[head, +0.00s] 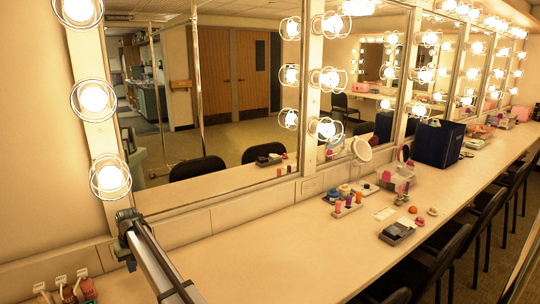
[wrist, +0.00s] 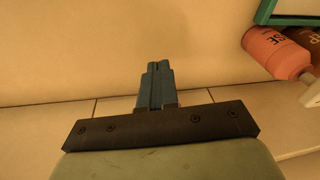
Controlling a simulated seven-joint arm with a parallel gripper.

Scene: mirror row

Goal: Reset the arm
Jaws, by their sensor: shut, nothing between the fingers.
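My gripper (wrist: 158,68) shows in the wrist view, its two narrow blue-grey fingers together with nothing between them. Behind the fingers are a dark crossbar and a pale green housing. The fingers point toward a plain cream surface, and I see no object touching them. In the head view, part of my arm rises from the bottom edge at the left, over the counter (head: 300,250). I cannot make out the fingers in the head view.
A pink bottle (wrist: 275,52) lies right of my gripper in the wrist view, beside a brown bottle (wrist: 306,42). In the head view, bulbs and mirrors (head: 245,100) line the wall.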

